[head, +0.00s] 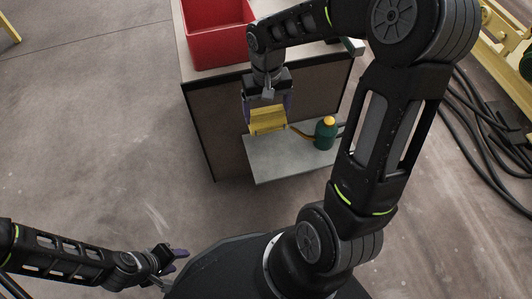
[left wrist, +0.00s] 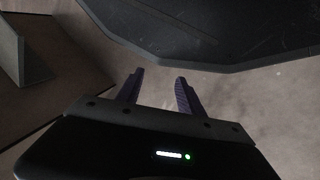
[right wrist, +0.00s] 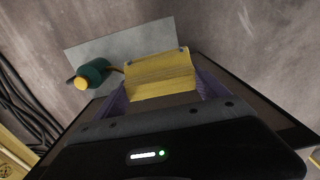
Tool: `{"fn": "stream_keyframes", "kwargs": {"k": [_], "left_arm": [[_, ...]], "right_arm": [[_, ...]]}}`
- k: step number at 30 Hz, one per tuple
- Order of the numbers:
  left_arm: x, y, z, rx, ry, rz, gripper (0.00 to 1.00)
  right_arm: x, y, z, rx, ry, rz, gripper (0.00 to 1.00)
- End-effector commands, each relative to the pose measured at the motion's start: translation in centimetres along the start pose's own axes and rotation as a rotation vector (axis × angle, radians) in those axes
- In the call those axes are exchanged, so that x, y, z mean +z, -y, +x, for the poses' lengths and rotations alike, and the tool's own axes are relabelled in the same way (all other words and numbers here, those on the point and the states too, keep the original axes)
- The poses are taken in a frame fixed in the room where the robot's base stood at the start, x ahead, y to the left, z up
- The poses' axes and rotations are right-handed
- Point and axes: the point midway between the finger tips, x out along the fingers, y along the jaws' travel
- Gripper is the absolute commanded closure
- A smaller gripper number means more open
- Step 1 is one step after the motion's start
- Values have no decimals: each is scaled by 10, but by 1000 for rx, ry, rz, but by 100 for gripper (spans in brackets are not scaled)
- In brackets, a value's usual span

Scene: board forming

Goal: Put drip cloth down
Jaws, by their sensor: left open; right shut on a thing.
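The yellow drip cloth (head: 268,121) is between the fingers of my right gripper (head: 267,104), which is shut on it. Whether the cloth touches the shelf is unclear. My left gripper (head: 178,262) is open and empty, low at the left; its spread fingers also show in the left wrist view (left wrist: 160,92).
A green bottle with a yellow cap (head: 325,135) stands on the shelf, right of the cloth. A red bin (head: 217,35) sits on top of the cabinet (head: 215,110). Black cables (head: 480,125) lie on the floor at right. The floor at left is clear.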

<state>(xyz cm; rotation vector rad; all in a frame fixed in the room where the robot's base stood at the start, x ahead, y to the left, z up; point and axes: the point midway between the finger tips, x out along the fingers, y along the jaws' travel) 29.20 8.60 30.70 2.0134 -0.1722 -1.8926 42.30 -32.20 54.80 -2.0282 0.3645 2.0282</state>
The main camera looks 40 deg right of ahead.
Motion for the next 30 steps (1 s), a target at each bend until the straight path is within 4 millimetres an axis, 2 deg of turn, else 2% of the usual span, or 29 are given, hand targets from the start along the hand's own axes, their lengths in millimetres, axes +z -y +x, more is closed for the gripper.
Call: {"fn": "stream_keyframes", "kwargs": {"k": [5,12,15,18,22,30], "left_arm": [[-1,5,9,-2,-4,-2,55],[-6,16,31,-7,-17,-9,55],[-8,19,40,-8,-23,-10,55],[-9,20,44,-8,-27,-10,55],[-10,21,46,-8,-29,-10,55],[-10,20,45,-8,-29,-10,55]], "right_arm": [[1,0,25,1,4,-2,80],[2,0,89,1,7,-2,80],[1,0,113,1,6,0,80],[1,0,128,1,4,-2,80],[0,0,135,0,0,0,80],[0,0,134,0,0,0,80]]}}
